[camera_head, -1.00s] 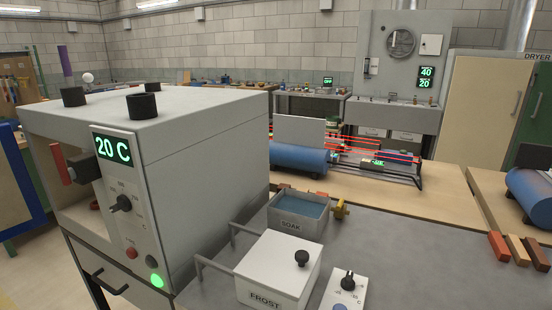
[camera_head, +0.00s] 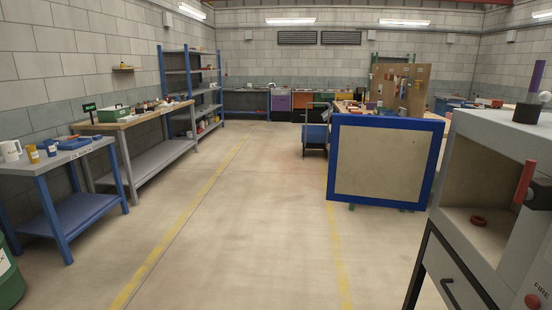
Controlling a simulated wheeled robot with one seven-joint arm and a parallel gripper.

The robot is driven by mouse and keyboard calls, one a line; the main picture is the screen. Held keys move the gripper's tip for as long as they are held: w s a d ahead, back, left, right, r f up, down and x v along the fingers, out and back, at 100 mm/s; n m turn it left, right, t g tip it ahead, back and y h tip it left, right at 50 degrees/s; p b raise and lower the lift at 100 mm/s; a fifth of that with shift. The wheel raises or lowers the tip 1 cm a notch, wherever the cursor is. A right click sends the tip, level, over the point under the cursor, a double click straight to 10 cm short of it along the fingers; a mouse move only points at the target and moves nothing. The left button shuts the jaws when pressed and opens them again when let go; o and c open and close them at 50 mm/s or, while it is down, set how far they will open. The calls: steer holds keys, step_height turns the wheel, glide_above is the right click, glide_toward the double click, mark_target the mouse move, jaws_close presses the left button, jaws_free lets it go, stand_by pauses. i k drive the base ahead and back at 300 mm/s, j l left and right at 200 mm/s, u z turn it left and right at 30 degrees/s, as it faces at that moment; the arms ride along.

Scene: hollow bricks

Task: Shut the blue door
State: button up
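I cannot make out a door that is clearly blue. My gripper is not in view.
A grey oven-like box (camera_head: 490,130) with an open front stands close at the right. A blue table (camera_head: 75,160), a long workbench (camera_head: 140,120) and blue shelving (camera_head: 190,80) line the left. The floor aisle (camera_head: 240,220) between yellow lines is clear.

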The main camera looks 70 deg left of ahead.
mark_target(375, 160)
steer(key=u, duration=2.2)
steer(key=i+u, duration=0.45)
steer(key=i, duration=1.2)
steer(key=i+z, duration=0.1)
steer(key=i, duration=0.4)
steer(key=i+j+z, duration=0.1)
steer(key=i, duration=0.45)
steer(key=i+j+z, duration=0.1)
steer(key=i, duration=0.4)
steer(key=i+j+z, duration=0.1)
steer(key=i, duration=0.4)
steer(key=i+l+z, duration=0.1)
steer(key=i+z, duration=0.9)
steer(key=i+j+z, duration=0.25)
steer(key=z, duration=0.2)
steer(key=i+z, duration=0.15)
steer(key=z, duration=1.9)
steer(key=k+z, duration=0.15)
steer(key=k+j+u, duration=0.35)
